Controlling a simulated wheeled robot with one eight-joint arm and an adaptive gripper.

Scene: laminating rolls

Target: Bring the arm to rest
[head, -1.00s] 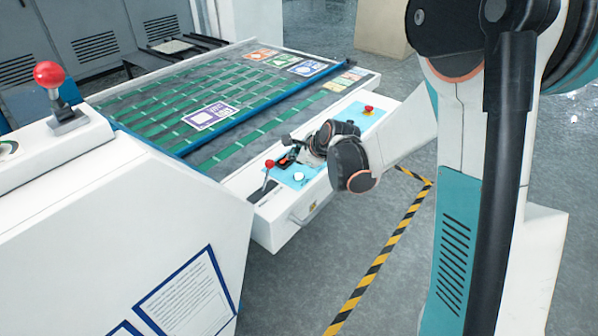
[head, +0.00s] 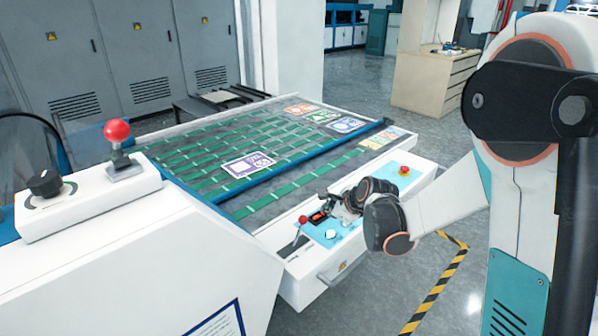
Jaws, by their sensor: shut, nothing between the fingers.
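My gripper (head: 322,203) shows small in the head view, at the end of my white and black arm. It is over the blue control panel (head: 328,233) on the front of the laminating machine, close to the red switch on it. Its fingers look closed, with nothing seen between them. I cannot tell whether the fingertips touch the panel. The wrist hides part of the panel. A small red-knobbed lever (head: 302,222) stands just left of the gripper, and a red emergency button (head: 404,170) is at the panel's right end.
The machine bed (head: 205,150) has green strips and printed cards, including a purple-framed card (head: 249,165). A white housing with a large red-knobbed lever (head: 118,134) fills the left front. Striped floor tape (head: 437,290) and open floor lie to the right. A wooden cabinet (head: 432,82) stands behind.

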